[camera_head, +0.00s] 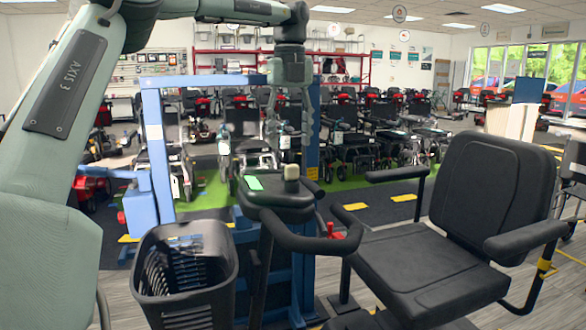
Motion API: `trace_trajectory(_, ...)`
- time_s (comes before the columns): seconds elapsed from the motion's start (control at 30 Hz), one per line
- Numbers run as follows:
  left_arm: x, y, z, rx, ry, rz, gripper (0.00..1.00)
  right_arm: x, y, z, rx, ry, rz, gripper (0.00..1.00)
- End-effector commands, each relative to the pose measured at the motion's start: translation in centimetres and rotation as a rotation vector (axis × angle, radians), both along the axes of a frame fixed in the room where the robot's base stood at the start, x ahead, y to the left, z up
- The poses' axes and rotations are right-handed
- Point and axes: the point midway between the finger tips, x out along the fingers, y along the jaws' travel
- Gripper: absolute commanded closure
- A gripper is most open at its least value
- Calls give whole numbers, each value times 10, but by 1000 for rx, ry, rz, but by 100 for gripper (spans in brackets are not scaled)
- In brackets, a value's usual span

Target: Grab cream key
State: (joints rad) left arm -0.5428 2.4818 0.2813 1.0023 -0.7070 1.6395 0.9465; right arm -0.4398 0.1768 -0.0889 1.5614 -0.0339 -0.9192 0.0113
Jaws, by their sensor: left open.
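The cream key (292,172) is a small cream block standing on the dark console of the scooter (276,198), right of a lit green panel (254,183). My left gripper (289,138) hangs down from above, directly over the key in the picture. Its fingers are apart with nothing seen between them. The fingertips end a little above the key in the picture; the depth gap is hard to tell. My right gripper is not in view.
Black handlebars (312,240) curve in front of the console. A black basket (186,270) stands front left, and a black padded seat (425,262) fills the right. A blue frame (154,140) rises behind. Rows of scooters and wheelchairs stand farther back.

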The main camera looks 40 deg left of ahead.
Motion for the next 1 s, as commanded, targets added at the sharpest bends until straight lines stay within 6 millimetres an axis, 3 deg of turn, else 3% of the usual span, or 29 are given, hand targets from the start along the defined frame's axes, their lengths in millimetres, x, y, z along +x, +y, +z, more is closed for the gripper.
trace_trajectory(0.3,0,-1,-32,-2,2,0,48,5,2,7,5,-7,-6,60)
trace_trajectory(0.6,1,-4,-73,-2,1,0,48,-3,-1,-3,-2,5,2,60)
trace_trajectory(0.87,2,-4,-77,0,-1,1,48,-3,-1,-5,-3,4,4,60)
trace_trajectory(1.0,2,-4,-77,0,-1,1,62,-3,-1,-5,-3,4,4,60)
